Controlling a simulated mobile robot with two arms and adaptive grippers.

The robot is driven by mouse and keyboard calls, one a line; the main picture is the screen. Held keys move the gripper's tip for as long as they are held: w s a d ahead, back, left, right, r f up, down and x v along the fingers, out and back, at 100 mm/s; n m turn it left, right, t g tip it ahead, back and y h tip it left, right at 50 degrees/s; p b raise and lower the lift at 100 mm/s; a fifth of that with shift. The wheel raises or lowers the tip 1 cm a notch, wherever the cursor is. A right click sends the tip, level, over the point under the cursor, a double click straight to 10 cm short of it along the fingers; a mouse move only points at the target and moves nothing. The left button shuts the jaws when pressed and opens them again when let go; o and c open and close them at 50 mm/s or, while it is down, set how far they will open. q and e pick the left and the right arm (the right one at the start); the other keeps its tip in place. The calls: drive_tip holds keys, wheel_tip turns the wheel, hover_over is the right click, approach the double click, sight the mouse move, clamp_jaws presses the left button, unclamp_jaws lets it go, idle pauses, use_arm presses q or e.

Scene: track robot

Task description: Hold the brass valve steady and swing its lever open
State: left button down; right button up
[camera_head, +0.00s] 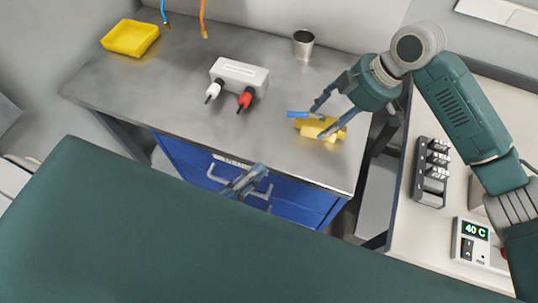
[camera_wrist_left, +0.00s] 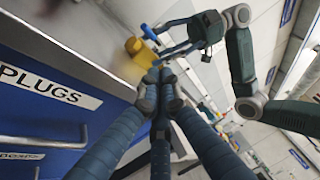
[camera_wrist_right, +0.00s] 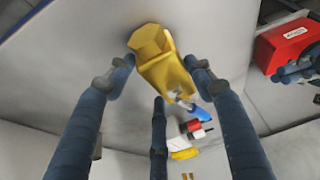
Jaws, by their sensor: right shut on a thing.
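The yellow brass valve (camera_head: 322,130) lies on the steel bench near its right end. Its blue lever (camera_head: 303,114) points left in the head view; the lever also shows in the right wrist view (camera_wrist_right: 203,115). My right gripper (camera_head: 330,118) comes from above right and is shut on the valve, with fingers on either side of its body (camera_wrist_right: 165,70). My left gripper (camera_head: 245,182) is in front of the bench's front edge, apart from the valve, its fingers drawn together and empty. The left wrist view shows the valve (camera_wrist_left: 140,52) beyond these fingertips (camera_wrist_left: 160,75).
A white box (camera_head: 240,74) with a white and a red plug stands left of the valve. A metal cup (camera_head: 303,44) and a yellow tray (camera_head: 130,38) are farther back. Blue drawers (camera_head: 195,165) with handles are below the bench front. A side table (camera_head: 415,225) is at right.

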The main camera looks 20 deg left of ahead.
use_arm(q)
drive_tip(key=shift+s+d, duration=0.1)
drive_tip(key=shift+s, duration=0.25)
use_arm(e)
drive_tip(key=shift+d+f, duration=0.1)
drive_tip(key=shift+f, duration=0.05)
use_arm(q)
drive_tip(key=shift+f, duration=0.1)
drive_tip(key=shift+d, duration=0.1)
approach(307, 117)
drive_tip(key=d, duration=0.1)
drive_tip(key=w+d, duration=0.1)
drive_tip(key=d, duration=0.1)
drive_tip(key=shift+d, duration=0.15)
drive_tip(key=shift+w+a+r, duration=0.15)
drive_tip(key=shift+w+a, duration=0.1)
drive_tip(key=shift+w, duration=0.3)
drive_tip(key=shift+w+a+r, duration=0.1)
drive_tip(key=shift+w+a, duration=0.1)
drive_tip(key=shift+w, duration=0.3)
drive_tip(key=shift+w+a+r, duration=0.1)
drive_tip(key=shift+w+a, duration=0.1)
drive_tip(key=shift+w, duration=0.35)
drive_tip(key=shift+w+a+r, duration=0.1)
drive_tip(key=shift+w+a, duration=0.3)
drive_tip(key=shift+w, duration=0.3)
